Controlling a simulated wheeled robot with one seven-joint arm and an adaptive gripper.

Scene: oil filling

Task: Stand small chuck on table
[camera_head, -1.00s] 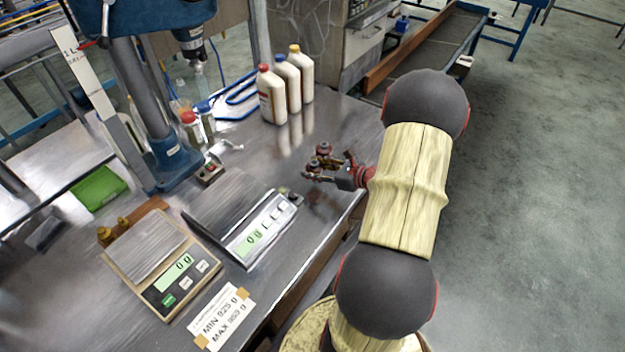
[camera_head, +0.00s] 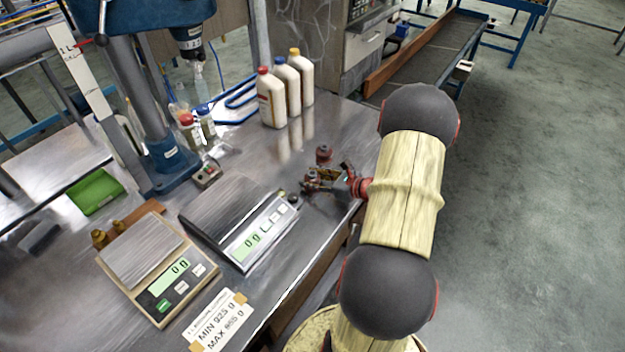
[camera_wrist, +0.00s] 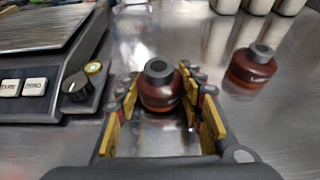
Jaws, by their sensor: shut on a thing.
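My gripper (camera_wrist: 162,103) is shut on a dark red chuck with a grey top, taken as the small chuck (camera_wrist: 160,88). It is upright between the yellow-padded fingers, low over the steel table (camera_wrist: 205,40). I cannot tell whether its base touches the table. In the head view my gripper (camera_head: 322,180) is at the table's right part, beside the silver scale, and the fingers partly hide the small chuck (camera_head: 308,175). A second similar chuck (camera_wrist: 252,68) stands upright on the table to the right of the fingers; it also shows in the head view (camera_head: 323,153).
A silver scale (camera_head: 252,242) is just left of my gripper, its knob close to the fingers. A beige scale (camera_head: 150,270) stands further left. Several white bottles (camera_head: 271,98) stand behind. Bare table lies between the bottles and the chucks.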

